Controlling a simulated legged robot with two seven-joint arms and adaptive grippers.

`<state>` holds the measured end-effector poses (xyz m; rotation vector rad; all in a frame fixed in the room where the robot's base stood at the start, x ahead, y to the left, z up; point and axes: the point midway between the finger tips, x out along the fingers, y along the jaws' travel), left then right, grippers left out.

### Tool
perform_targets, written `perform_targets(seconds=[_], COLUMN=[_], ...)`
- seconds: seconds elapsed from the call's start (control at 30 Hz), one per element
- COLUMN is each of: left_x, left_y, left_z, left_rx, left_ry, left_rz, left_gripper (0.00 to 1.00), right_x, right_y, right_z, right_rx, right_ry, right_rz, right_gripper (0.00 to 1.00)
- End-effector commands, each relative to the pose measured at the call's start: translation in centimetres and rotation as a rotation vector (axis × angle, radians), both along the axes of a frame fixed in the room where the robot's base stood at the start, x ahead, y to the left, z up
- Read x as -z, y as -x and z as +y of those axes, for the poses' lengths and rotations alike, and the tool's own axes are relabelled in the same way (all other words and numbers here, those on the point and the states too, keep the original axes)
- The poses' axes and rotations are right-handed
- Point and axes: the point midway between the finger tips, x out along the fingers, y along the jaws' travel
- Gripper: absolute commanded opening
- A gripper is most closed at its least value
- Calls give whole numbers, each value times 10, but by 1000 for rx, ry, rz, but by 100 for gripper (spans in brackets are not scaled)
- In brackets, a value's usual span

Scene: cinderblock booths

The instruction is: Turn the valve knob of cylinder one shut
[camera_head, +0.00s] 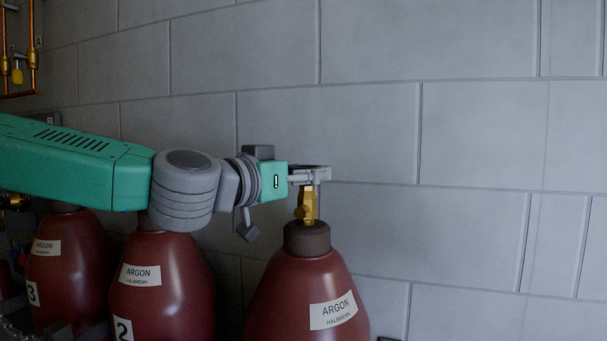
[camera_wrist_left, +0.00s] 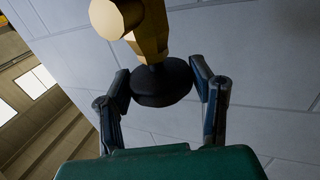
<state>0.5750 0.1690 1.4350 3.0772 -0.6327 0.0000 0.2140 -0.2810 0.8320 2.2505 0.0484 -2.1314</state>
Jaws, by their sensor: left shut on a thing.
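The rightmost dark red argon cylinder (camera_head: 290,290) stands against the wall; its number is not in view, and the cylinders beside it carry 2 and 3. A brass valve (camera_head: 308,204) rises from its dark collar. My left gripper (camera_head: 314,174) is at the top of this valve, its arm coming in from the left. In the left wrist view, the round black valve knob (camera_wrist_left: 161,88) sits between the two fingers, under the brass valve body (camera_wrist_left: 150,32). The gripper is shut on the knob. In the head view the gripper hides the knob. My right gripper is not in view.
Cylinder two (camera_head: 163,285) and cylinder three (camera_head: 70,265) stand to the left, partly under my left arm. A grey block wall (camera_head: 480,130) is close behind. Copper pipes (camera_head: 32,50) run at the upper left. The space right of the valve looks clear.

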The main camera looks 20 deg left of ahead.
Motion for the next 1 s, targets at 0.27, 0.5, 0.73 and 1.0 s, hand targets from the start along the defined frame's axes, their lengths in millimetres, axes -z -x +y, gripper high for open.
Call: perform_targets(seconds=[0.27,0.5,0.73,1.0], left_x=[0,5,5,0], left_y=[-3,-4,-4,-4], left_z=[6,6,5,4], left_rx=[192,421,638,845], left_ry=[5,8,7,4], left_rz=[-7,-6,-1,-1], left_gripper=[21,21,21,21], right_x=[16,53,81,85], right_y=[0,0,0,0], right_z=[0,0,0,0], right_rx=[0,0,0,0], right_ry=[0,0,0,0], right_rz=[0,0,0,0], right_gripper=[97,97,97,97])
